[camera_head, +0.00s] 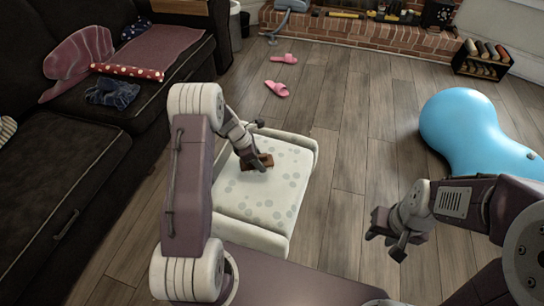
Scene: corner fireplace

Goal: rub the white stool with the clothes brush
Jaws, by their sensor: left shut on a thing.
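The white stool (277,198) stands on the floor just ahead of me, with a pale spotted top. The clothes brush (262,161) is small and brown and lies at the far part of the stool's top, seemingly touching it. My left gripper (251,160) is shut on the clothes brush from above. The gripper and my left arm hide part of the brush and the stool's left side. My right gripper (384,238) hangs over the floor to the right of the stool. Its fingers look apart with nothing between them.
A dark sofa (55,185) with cloths and cushions runs along the left. A blue peanut-shaped ball (465,125) lies at the right. Pink slippers (277,88) lie on the wood floor beyond the stool. A brick hearth (365,32) and a small shoe rack (482,62) stand at the back.

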